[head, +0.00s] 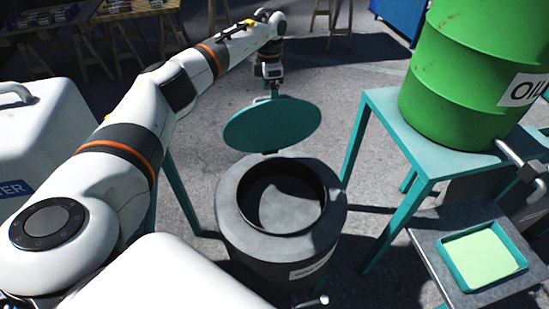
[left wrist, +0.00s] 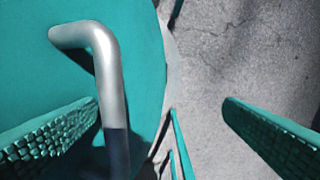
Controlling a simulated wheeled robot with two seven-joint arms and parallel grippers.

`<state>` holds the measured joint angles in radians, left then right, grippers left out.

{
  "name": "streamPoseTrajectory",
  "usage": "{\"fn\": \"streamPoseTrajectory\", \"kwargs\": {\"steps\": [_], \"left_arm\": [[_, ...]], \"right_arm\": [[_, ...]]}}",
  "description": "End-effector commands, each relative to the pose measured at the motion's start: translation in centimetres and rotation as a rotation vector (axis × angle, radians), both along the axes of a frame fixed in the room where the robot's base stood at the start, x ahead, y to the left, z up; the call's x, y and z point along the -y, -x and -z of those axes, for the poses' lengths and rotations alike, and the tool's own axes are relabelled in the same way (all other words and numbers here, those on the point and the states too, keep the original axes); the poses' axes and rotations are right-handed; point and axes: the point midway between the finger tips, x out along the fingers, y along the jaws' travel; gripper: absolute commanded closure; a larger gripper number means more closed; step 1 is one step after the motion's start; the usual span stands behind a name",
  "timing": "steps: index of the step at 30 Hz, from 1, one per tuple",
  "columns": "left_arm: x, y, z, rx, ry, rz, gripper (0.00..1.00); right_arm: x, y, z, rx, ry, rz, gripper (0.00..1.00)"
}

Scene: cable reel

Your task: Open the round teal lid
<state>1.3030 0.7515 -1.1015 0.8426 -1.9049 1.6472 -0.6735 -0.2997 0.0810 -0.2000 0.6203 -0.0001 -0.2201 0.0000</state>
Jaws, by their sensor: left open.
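The round teal lid (head: 272,125) stands raised behind the dark grey bin (head: 235,228), tilted up from the bin's far rim. The bin's round mouth is uncovered. My left gripper (head: 268,92) is beyond the lid's upper edge, partly hidden by it in the head view. In the left wrist view, the lid (left wrist: 45,80) fills the left side, with a bent silver handle (left wrist: 105,65) on it. My left gripper (left wrist: 162,104) is open, with its teal fingers on either side of the handle, nearer the left finger. My right gripper is not in view.
A green oil drum (head: 455,75) stands on a teal stand (head: 385,105) at the right. Below it, a teal tray (head: 450,246) with a pale green inside sits on a grey surface. A white case (head: 50,130) is at the left. Open paved floor lies behind the lid.

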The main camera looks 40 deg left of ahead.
Motion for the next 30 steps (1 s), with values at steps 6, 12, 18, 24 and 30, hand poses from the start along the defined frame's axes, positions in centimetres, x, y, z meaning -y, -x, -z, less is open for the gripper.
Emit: {"fn": "streamPoseTrajectory", "kwargs": {"steps": [6, 12, 18, 24, 30], "left_arm": [[0.0, 0.0, 0.0, -0.001, -0.001, 0.000, 0.09], [0.0, 0.0, -0.8, 0.000, 0.000, 0.000, 0.09], [0.0, 0.0, -2.5, -0.001, -0.001, 0.000, 0.09], [0.0, 0.0, -4.1, -0.001, -0.001, 0.000, 0.09], [0.0, 0.0, -5.7, 0.001, -0.001, 0.000, 0.09]], "right_arm": [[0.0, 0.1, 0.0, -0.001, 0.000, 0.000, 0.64], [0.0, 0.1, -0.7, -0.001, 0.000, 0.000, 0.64], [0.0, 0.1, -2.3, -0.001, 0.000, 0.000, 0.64], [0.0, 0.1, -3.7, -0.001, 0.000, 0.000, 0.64], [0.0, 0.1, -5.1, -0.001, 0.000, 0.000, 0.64]]}}
